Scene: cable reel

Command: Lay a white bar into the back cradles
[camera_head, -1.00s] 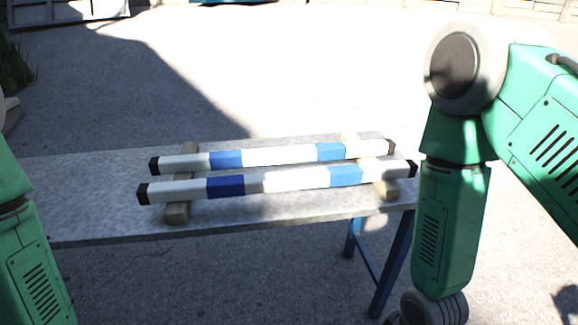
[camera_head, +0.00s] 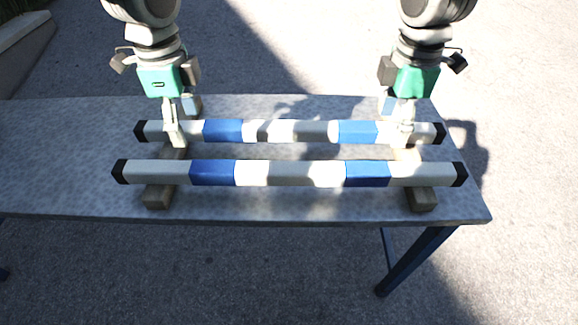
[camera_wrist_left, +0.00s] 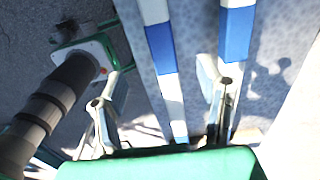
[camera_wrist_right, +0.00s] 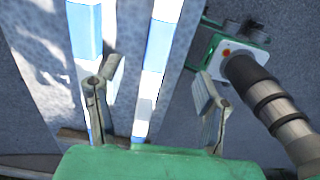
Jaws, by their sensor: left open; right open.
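Two white bars with blue bands and black ends lie parallel on wooden cradles on the table. The back bar (camera_head: 285,131) is the farther one and the front bar (camera_head: 290,174) the nearer one. My left gripper (camera_head: 181,122) is open over the back bar's left part; its fingers straddle this bar, which also shows in the left wrist view (camera_wrist_left: 163,50). My right gripper (camera_head: 396,122) is open over the bar's right part, with the bar between its fingers in the right wrist view (camera_wrist_right: 157,50). The left cradle (camera_head: 158,197) and right cradle (camera_head: 422,199) are partly hidden by bars and grippers.
The grey table (camera_head: 70,150) is bare to the left of the bars. Its right edge lies close beyond the bars' right ends. The front bar runs close to my near fingers. A blue table leg (camera_head: 415,258) stands below right.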

